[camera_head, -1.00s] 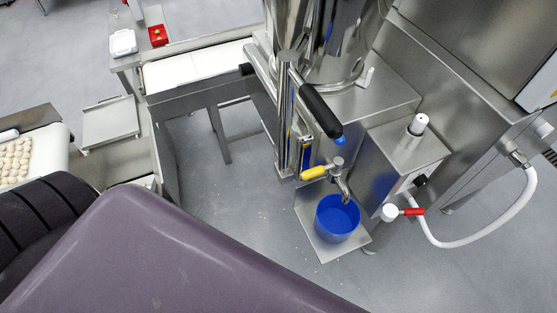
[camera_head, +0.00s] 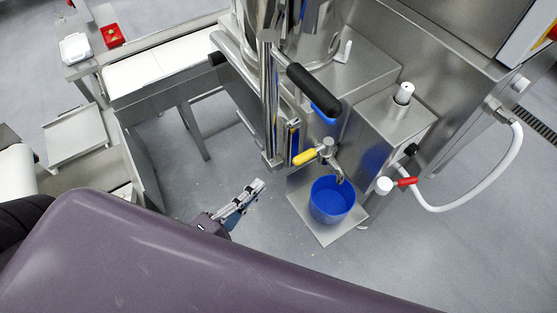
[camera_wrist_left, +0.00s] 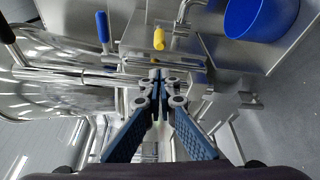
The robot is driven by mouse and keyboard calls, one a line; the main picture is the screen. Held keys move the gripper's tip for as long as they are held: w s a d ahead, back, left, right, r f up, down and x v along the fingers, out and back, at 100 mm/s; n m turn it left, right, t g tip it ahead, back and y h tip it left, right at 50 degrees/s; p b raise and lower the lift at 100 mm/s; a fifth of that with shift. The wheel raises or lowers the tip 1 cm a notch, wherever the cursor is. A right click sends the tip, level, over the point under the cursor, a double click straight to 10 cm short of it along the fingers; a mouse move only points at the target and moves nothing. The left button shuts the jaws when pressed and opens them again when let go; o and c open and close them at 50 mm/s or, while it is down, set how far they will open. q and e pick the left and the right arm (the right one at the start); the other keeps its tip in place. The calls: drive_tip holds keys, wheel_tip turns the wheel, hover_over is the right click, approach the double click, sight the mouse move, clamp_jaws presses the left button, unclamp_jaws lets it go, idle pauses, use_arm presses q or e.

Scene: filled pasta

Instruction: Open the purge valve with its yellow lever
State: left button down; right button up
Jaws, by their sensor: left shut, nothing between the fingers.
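The yellow lever (camera_head: 304,158) sits on a metal purge valve (camera_head: 327,149) at the front of the steel machine and points left in the head view. The valve's spout hangs over a blue bucket (camera_head: 331,201). In the left wrist view the yellow lever (camera_wrist_left: 159,39) is ahead of the fingers, with the blue bucket (camera_wrist_left: 262,14) at upper right. My left gripper (camera_head: 259,185) is shut and empty, below and left of the lever and apart from it. It also shows in the left wrist view (camera_wrist_left: 157,76). My right gripper is not in view.
A black-handled bar (camera_head: 314,90) stands above the valve. A red-handled valve (camera_head: 405,182) with a white hose (camera_head: 490,185) is at right. The bucket stands on a steel shelf (camera_head: 323,235). A conveyor (camera_head: 150,70) lies at left. Open floor surrounds my gripper.

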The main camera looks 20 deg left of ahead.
use_arm(q)
drive_tip(key=shift+w, duration=0.1)
drive_tip(key=p, duration=0.3)
approach(313, 155)
drive_tip(key=w+a+f, duration=0.1)
drive_tip(key=w+a, duration=0.3)
drive_tip(key=shift+w+d+f, duration=0.15)
drive_tip(key=shift+w+f, duration=0.05)
drive_tip(key=shift+w, duration=0.2)
drive_tip(key=shift+w+d+f, duration=0.2)
drive_tip(key=shift+w, duration=0.15)
drive_tip(key=shift+s+d, duration=0.1)
